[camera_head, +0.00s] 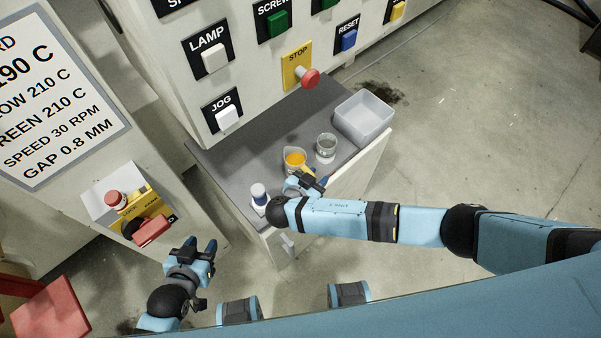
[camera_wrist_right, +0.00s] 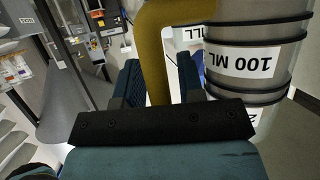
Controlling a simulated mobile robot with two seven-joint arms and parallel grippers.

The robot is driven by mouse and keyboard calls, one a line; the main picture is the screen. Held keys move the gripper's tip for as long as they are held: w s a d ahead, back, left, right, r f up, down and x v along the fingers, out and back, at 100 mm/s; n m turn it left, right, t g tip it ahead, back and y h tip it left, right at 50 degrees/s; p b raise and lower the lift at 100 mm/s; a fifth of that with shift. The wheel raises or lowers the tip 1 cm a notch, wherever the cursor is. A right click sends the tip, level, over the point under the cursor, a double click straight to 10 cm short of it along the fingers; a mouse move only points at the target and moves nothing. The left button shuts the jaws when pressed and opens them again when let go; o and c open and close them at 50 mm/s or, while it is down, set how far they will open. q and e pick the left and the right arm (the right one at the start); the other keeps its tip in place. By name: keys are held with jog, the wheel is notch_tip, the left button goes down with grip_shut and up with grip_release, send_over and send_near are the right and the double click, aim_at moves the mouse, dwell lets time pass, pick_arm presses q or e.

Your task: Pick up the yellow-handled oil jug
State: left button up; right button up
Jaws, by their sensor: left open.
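The oil jug (camera_head: 294,157) stands on the grey worktop in the head view, with orange oil inside and its yellow handle (camera_head: 309,171) towards my right gripper. My right gripper (camera_head: 312,178) is at the handle. In the right wrist view, the yellow handle (camera_wrist_right: 153,50) passes between the two fingers of my right gripper (camera_wrist_right: 160,83). The fingers look apart, with a narrow gap beside the handle. A grey ringed vessel marked 100 ML (camera_wrist_right: 243,62) is at the right. My left gripper (camera_head: 201,249) is open and empty, low at the left, away from the jug.
On the worktop (camera_head: 232,160), a clear glass beaker (camera_head: 326,148) stands right of the jug, and a grey bin (camera_head: 363,120) farther right. The button panel rises behind.

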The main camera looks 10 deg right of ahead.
grip_shut()
jog(key=shift+r, duration=0.15)
notch_tip(320, 180, up, 10)
jog(key=shift+f, duration=0.2)
dwell(1.0)
